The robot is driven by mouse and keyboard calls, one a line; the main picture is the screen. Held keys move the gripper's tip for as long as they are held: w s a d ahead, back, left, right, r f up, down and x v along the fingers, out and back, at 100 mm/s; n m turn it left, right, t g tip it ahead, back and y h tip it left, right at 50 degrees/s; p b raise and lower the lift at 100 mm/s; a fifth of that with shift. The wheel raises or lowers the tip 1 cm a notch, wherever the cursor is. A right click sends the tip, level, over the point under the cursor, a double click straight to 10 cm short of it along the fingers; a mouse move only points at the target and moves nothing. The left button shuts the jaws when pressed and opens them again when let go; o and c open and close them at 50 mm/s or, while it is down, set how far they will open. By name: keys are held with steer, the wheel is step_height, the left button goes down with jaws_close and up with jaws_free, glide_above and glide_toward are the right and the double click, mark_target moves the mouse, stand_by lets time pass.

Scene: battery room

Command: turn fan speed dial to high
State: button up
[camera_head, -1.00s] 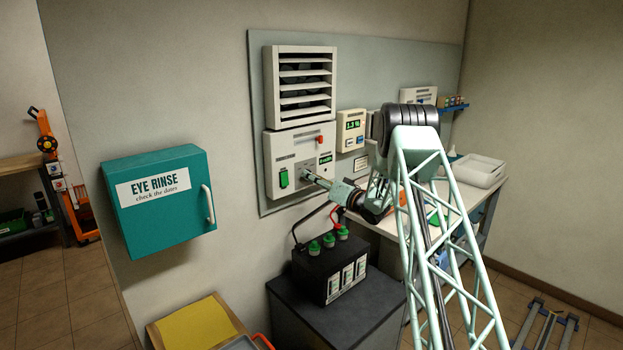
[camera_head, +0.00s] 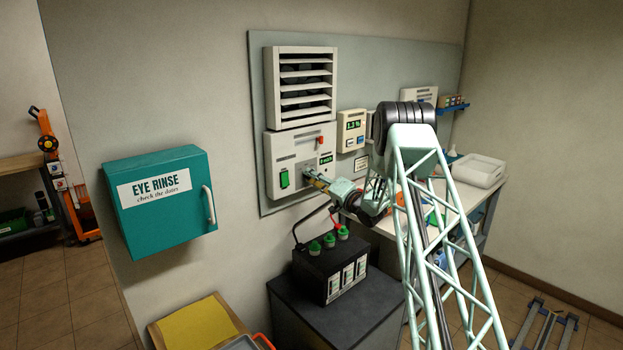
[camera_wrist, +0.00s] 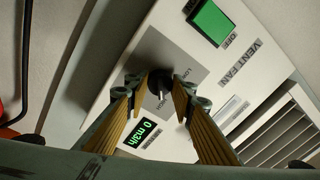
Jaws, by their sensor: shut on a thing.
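The fan speed dial (camera_wrist: 160,82) is a dark round knob with a pale mark, on the white vent fan panel (camera_head: 278,154). In the wrist view my gripper (camera_wrist: 162,88) has its two tan-padded fingers on either side of the dial, shut on it. In the head view my gripper (camera_head: 309,176) reaches the panel's lower front and hides the dial. The panel's display (camera_wrist: 141,134) reads 0 m3/h in green. Part of the lettering around the dial shows, but the fingers cover some of it.
A green on/off switch (camera_head: 284,179) sits left of the dial, and a louvred vent (camera_head: 301,87) is above the panel. A black battery (camera_head: 322,273) with green caps and cables stands below. A teal eye rinse cabinet (camera_head: 165,222) hangs to the left.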

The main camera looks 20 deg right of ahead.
stand_by(0.3)
steer(key=o, duration=0.9)
steer(key=shift+s, duration=0.1)
steer(key=shift+v, duration=5.95)
